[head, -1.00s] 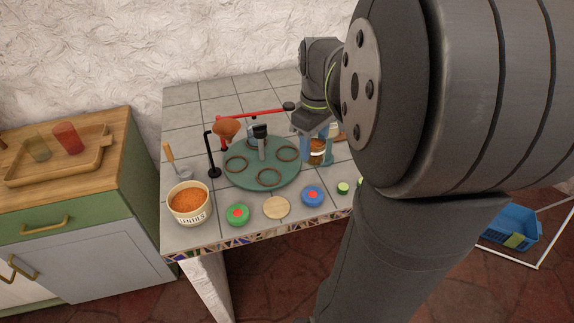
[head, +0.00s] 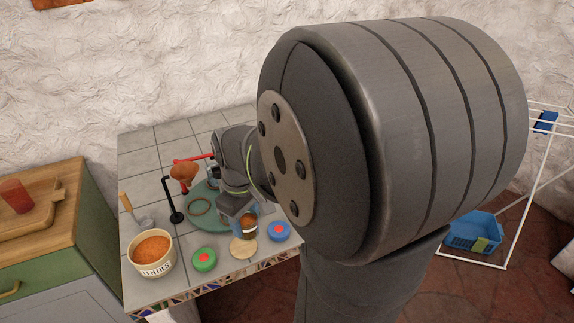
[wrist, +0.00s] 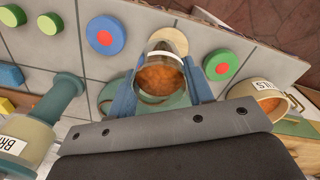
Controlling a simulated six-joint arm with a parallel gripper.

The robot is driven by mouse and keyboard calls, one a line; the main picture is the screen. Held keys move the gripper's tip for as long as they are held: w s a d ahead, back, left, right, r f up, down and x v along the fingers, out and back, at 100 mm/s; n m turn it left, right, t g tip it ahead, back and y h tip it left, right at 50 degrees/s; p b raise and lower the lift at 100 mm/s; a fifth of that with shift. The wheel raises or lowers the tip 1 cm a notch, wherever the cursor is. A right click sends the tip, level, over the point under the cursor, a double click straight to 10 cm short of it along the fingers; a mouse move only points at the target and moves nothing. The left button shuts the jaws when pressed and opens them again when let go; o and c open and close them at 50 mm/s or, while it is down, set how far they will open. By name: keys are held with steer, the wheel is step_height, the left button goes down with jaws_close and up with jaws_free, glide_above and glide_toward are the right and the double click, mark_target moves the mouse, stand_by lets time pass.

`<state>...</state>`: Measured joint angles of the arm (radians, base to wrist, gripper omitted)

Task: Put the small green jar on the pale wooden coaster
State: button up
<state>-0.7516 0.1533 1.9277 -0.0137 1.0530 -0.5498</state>
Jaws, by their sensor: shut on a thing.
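My gripper (wrist: 165,97) is shut on a small glass jar (wrist: 162,78) with orange-brown contents and a pale band. The jar also shows in the head view (head: 248,222), partly hidden by my gripper. The pale wooden coaster (head: 243,250) lies bare near the counter's front edge, between a green disc and a blue disc. In the wrist view the coaster (wrist: 174,43) is partly hidden behind the jar. The jar is just behind the coaster and appears raised. I cannot tell its exact height. The jar's glass does not look clearly green.
The green disc (head: 204,260) and blue disc (head: 278,232) have red centres. A lentil bowl (head: 152,255) stands at left. A teal round board (head: 205,218) with rings, a black stand (head: 174,205) and a labelled container (wrist: 25,138) are near.

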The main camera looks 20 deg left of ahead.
steer(key=shift+s+a+f, duration=0.15)
steer(key=shift+a+f, duration=0.35)
steer(key=shift+a, duration=0.35)
steer(key=shift+f, duration=2.05)
steer(key=shift+f, duration=0.15)
steer(key=o, duration=1.1)
step_height(320, 180, up, 12)
steer(key=shift+r, duration=0.2)
steer(key=shift+s, duration=0.1)
